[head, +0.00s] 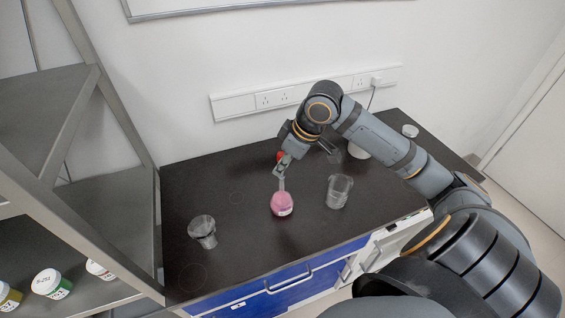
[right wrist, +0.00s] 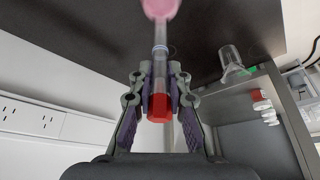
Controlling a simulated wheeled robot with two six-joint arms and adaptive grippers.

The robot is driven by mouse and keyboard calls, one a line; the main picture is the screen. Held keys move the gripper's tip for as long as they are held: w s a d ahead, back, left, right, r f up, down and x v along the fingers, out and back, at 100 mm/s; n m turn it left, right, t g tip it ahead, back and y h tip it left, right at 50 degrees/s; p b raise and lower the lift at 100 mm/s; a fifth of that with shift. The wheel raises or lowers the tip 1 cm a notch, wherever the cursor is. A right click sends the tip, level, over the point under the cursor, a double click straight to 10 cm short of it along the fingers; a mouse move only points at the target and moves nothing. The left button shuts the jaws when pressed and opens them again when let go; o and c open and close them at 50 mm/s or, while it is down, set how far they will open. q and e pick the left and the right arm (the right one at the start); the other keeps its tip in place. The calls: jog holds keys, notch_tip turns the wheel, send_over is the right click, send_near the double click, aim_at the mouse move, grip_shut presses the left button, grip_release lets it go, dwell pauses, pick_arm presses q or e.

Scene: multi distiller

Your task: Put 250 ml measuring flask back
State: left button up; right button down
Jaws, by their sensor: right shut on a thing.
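The measuring flask (head: 282,204) has a round bulb of pink liquid with a label and a narrow clear neck. My right gripper (head: 283,172) is shut on its neck, above the bulb. In the right wrist view the gripper (right wrist: 160,74) has a finger on each side of the neck, the red stopper (right wrist: 160,108) lies between the fingers, and the pink bulb (right wrist: 160,8) is at the top edge. The flask is about upright over the dark bench; I cannot tell whether its base touches. My left gripper is not in view.
A beaker (head: 202,231) stands left of the flask and another beaker (head: 339,190) stands close on its right. Clear glassware is partly hidden behind my arm. A metal shelf (head: 110,215) with several jars borders the bench's left side. The bench between flask and left beaker is clear.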

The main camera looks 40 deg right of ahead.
jog(key=c, duration=1.7)
grip_release()
jog(key=shift+f, duration=0.15)
jog(key=shift+c, duration=0.2)
jog(key=o, duration=0.4)
jog(key=shift+o, duration=0.2)
jog(key=b+v, duration=0.4)
jog(key=v, duration=0.8)
jog(key=shift+r+b, duration=0.2)
jog(key=shift+b, duration=0.15)
